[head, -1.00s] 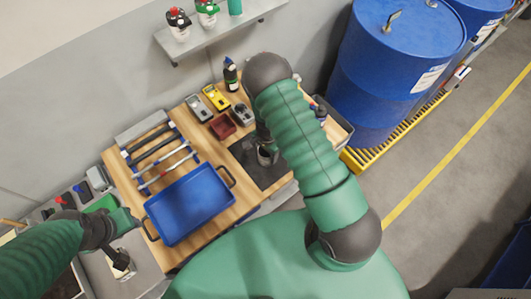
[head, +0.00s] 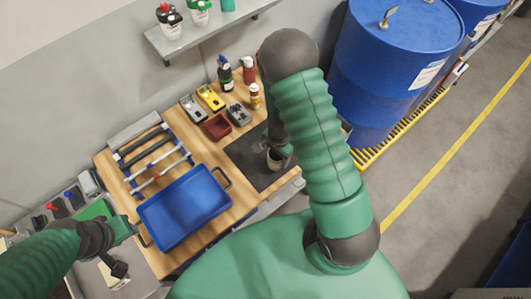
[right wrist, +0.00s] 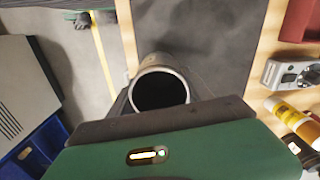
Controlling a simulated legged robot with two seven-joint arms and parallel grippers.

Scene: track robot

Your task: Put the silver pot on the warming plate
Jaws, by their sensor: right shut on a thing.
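The silver pot (head: 274,157) is small and partly hidden by my right gripper (head: 279,148), which is shut on it. In the right wrist view the pot's round rim and dark inside (right wrist: 160,90) show close in front of the gripper. A dark flat square (head: 238,155) on the wooden bench lies beside and under the pot in the picture; it may be the warming plate. I cannot tell whether the pot touches it. My left gripper (head: 122,250) is at the left, over the grey surface; its jaws are unclear.
A blue tray (head: 185,208) with dark handles stands on the bench, left of the dark square. Behind lie a red box (head: 216,127), a yellow device (head: 210,97) and several bottles. Blue drums (head: 395,75) stand at the right. A shelf (head: 205,35) hangs above.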

